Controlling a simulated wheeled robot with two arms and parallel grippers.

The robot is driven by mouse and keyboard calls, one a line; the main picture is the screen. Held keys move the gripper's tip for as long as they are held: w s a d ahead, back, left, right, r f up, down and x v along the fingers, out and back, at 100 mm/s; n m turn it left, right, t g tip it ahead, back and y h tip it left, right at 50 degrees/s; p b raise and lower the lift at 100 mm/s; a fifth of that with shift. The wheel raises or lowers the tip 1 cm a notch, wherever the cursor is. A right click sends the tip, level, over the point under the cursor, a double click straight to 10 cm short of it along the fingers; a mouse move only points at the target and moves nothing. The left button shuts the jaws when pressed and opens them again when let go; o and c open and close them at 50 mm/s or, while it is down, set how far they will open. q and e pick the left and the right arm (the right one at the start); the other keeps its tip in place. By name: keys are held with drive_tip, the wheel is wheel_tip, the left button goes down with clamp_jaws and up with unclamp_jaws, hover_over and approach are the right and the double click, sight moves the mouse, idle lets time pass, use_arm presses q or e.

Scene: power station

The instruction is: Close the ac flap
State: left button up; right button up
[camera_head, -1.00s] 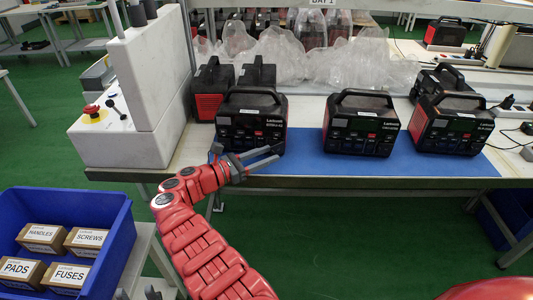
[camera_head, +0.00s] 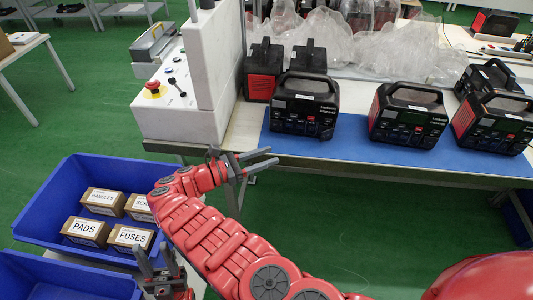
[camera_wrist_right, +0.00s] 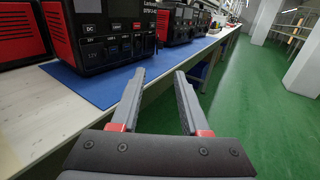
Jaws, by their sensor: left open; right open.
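A black-and-red power station (camera_head: 303,105) stands on the blue mat at its left end, front towards me. Its front panel, with DC and 12V sockets, shows closer in the right wrist view (camera_wrist_right: 107,48). I cannot make out the ac flap or its position. My right gripper (camera_head: 272,157) is open and empty, in front of the table edge, below and left of this station. In the right wrist view its fingers (camera_wrist_right: 160,75) are apart, with nothing between them. My left gripper (camera_head: 157,254) is open and empty, low at the left, beside the blue bins.
More power stations (camera_head: 408,115) stand on the blue mat (camera_head: 350,148) to the right. A white machine with a red button (camera_head: 152,88) stands left of the mat. A blue bin (camera_head: 60,190) holds several labelled boxes. Clear plastic bags lie behind.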

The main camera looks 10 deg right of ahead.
drive_tip(key=p, duration=0.7)
approach(322, 138)
drive_tip(key=shift+n+t, duration=0.3)
drive_tip(key=shift+t, duration=0.1)
drive_tip(key=x, duration=0.8)
drive_tip(key=shift+s+d, duration=0.2)
drive_tip(key=shift+d, duration=0.2)
clamp_jaws()
